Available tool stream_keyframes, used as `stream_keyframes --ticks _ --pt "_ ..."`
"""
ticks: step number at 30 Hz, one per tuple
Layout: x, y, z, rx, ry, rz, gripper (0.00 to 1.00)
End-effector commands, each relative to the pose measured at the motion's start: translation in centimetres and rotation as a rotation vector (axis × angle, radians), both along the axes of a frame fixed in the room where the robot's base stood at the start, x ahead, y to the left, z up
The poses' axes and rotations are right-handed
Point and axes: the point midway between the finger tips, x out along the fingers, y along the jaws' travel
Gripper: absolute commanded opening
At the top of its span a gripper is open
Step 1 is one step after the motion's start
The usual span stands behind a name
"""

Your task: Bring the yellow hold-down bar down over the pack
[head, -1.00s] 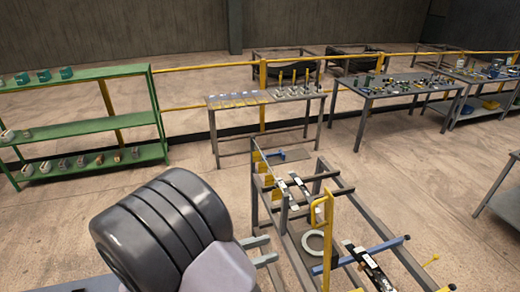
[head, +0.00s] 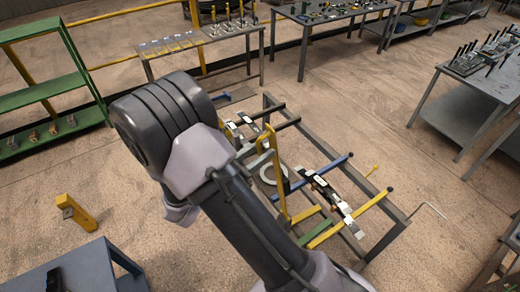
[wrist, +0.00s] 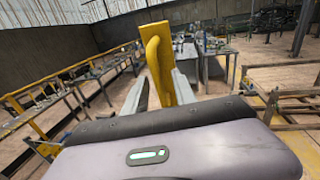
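The yellow bar (head: 276,165) stands upright on the grey metal rack (head: 385,238), partly hidden by my arm. It also shows in the wrist view (wrist: 162,65), with a rounded tube handle facing me. My gripper (wrist: 159,92) points at it, one grey finger on each side. The fingers are apart, and a narrow gap seems to show beside the left one. In the head view, my gripper (head: 268,148) reaches the bar from the left, at its upper part. A pale ring (head: 268,176) lies low in the rack behind the bar. I cannot make out the pack clearly.
A blue bar (head: 318,171) and a low yellow bar (head: 350,218) cross the rack. A blue-grey table (head: 90,270) and a yellow block (head: 75,212) stand at lower left. Green shelves (head: 45,90) are at left. The floor right of the rack is mostly clear.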

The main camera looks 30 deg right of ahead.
Motion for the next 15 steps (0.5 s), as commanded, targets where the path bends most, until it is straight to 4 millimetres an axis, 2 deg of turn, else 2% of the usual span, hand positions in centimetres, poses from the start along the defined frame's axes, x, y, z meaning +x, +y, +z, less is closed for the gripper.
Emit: stream_keyframes --ticks 7,12,15 --pt "0.01 -0.08 -0.02 0.0 0.0 0.0 0.31" --pt "0.0 -0.06 -0.01 0.0 0.0 -0.001 0.0" --pt "0.0 -0.06 -0.02 0.0 0.0 -0.001 0.0"
